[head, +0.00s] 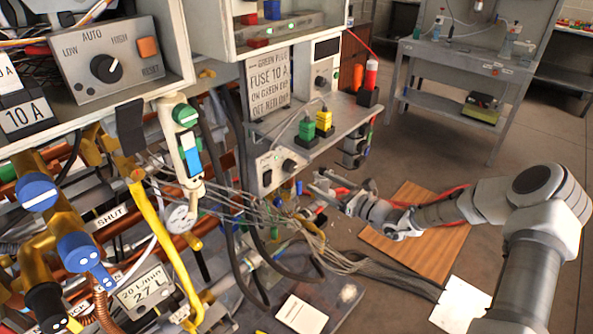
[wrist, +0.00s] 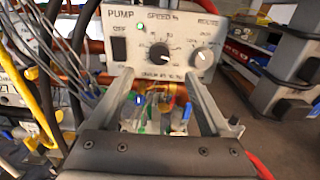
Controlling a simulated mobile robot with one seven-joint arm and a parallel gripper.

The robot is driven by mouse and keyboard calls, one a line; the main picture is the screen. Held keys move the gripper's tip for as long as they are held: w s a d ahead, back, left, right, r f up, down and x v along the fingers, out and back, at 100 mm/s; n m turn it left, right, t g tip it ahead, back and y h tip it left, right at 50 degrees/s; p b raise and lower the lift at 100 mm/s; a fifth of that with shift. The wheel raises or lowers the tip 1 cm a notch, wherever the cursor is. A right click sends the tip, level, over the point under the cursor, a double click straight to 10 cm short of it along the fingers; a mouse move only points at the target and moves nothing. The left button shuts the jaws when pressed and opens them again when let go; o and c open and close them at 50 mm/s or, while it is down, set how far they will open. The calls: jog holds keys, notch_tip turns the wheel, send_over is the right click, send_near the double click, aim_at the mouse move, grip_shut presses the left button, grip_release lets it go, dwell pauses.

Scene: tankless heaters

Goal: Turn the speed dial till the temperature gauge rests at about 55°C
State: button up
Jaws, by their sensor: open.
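The speed dial (wrist: 159,52) is a black round knob in the middle of a pale panel marked PUMP (wrist: 125,27) in the wrist view. A white pointer mark and a printed scale surround it. My gripper (wrist: 159,82) is open and empty, its two fingers spread below and either side of the dial, apart from it. In the head view my gripper (head: 318,187) is at the right of a small grey control box (head: 268,178) with a black knob (head: 289,165). I cannot make out a temperature gauge with a readable value in either view.
Loose grey cables (head: 270,210) hang near my gripper. A shelf with green and yellow plugs (head: 324,120) is above.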

aim_at(293, 167)
jog(key=b+x, duration=0.1)
jog(key=x, duration=0.9)
jog(key=shift+w+a, duration=0.1)
jog(key=shift+a, duration=0.05)
grip_shut()
